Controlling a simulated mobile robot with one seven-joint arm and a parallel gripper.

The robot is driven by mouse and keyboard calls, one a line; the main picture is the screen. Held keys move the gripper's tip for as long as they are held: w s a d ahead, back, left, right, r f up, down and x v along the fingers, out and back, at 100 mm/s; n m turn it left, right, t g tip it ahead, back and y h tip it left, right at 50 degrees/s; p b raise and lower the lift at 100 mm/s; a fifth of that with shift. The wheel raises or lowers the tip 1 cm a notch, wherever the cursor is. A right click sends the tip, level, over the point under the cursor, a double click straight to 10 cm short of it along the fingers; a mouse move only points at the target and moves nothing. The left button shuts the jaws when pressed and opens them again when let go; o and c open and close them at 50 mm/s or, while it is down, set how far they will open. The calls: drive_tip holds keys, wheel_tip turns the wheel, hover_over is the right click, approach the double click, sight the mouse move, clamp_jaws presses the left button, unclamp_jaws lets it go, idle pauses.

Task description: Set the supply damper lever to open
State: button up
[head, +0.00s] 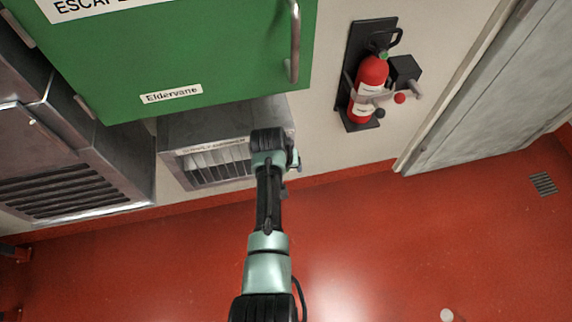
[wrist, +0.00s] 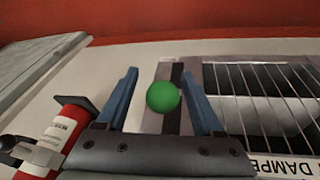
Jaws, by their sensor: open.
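The supply damper (head: 207,165) is a grey metal wall box with a grille and a label, low on the wall in the head view. In the wrist view its grille (wrist: 265,95) is at the right, with part of the label showing. The damper lever's green ball knob (wrist: 163,97) stands in front of a dark vertical slot beside the grille. My gripper (wrist: 160,73) is open, its blue fingers on either side of the knob in the picture. I see no clear contact.
A green cabinet (head: 190,50) with a bar handle hangs above the damper. A vented metal unit (head: 75,150) stands to the left. A red fire extinguisher (head: 369,85) is on the wall to the right, beside a grey door (head: 470,95). The red floor (head: 420,240) is largely clear.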

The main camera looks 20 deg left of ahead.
drive_tip(key=p+v, duration=0.3)
drive_tip(key=v, duration=1)
drive_tip(key=shift+c, duration=0.2)
